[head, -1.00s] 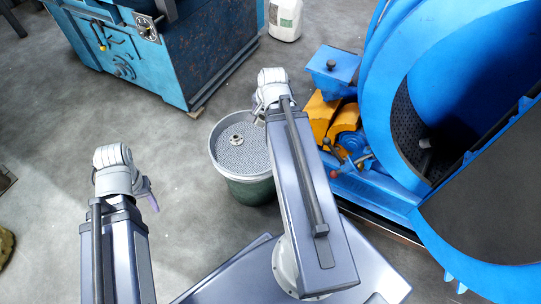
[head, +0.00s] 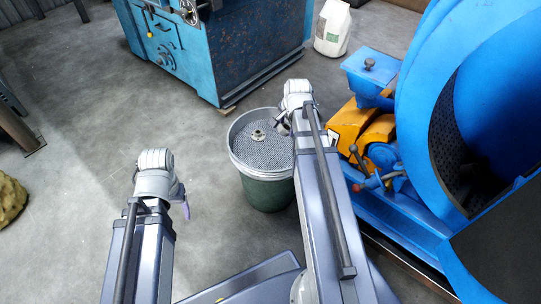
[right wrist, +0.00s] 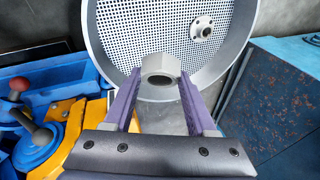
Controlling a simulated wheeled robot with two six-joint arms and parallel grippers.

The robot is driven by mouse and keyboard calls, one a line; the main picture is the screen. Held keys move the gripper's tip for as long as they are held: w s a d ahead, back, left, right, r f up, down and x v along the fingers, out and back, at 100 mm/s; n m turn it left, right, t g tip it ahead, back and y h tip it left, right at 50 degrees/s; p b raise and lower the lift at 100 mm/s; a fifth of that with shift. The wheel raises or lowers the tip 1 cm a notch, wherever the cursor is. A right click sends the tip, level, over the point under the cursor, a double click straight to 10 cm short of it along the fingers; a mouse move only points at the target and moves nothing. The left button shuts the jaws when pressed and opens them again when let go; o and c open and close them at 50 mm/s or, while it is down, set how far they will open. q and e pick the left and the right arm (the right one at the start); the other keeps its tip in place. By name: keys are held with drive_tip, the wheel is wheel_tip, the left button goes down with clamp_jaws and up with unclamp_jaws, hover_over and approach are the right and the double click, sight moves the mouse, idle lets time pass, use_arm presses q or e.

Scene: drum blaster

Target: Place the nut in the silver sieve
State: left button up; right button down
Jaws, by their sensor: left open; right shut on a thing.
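The silver sieve (head: 262,150) is a round perforated pan on top of a green bucket (head: 268,194). It also fills the top of the right wrist view (right wrist: 130,31). My right gripper (head: 281,124) is at the sieve's right rim in the head view. In the right wrist view its purple fingers (right wrist: 158,84) are shut on a grey hex nut (right wrist: 161,66), which shows in front of the sieve. I cannot make out the nut in the head view. My left gripper (head: 184,203) is open and empty, left of the bucket.
A small flanged metal part (head: 258,136) lies in the sieve, also in the right wrist view (right wrist: 202,28). A blue drum machine (head: 432,150) stands close on the right. A blue cabinet (head: 240,45) and a white container (head: 333,28) stand behind.

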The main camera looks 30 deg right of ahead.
use_arm(q)
drive_tip(key=shift+f+b, duration=0.5)
drive_tip(key=shift+f, duration=0.5)
use_arm(e)
drive_tip(key=shift+w+a+f, duration=0.2)
drive_tip(key=shift+w+f, duration=0.6)
drive_tip(key=shift+f, duration=0.2)
use_arm(q)
drive_tip(key=shift+f, duration=0.1)
use_arm(e)
drive_tip(key=shift+f, duration=0.1)
drive_tip(key=b, duration=1)
approach(281, 150)
drive_tip(key=x, duration=0.5)
use_arm(q)
wheel_tip(281, 150, down, 10)
use_arm(e)
drive_tip(key=shift+c, duration=1)
unclamp_jaws()
